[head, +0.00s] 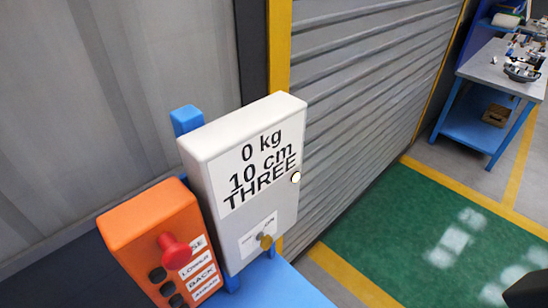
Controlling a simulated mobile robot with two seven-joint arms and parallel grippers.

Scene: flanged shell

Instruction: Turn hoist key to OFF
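The hoist key (266,242) is a small brass-coloured piece at the lower front of a white box (205,160). It sits by a small white label (250,240) on which "ON" is readable at the right; the left word is too small to read surely. Which way the key points is hard to tell. The box's large sign (258,170) reads "0 kg, 10 cm, THREE". A round pale lamp (296,177) on its right edge looks lit. Neither gripper can be made out in the head view.
An orange control box (140,232) with a red mushroom button (175,252) and several black buttons stands left of the white box. Both are by a blue surface (300,290). A grey shutter (360,80) is behind.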

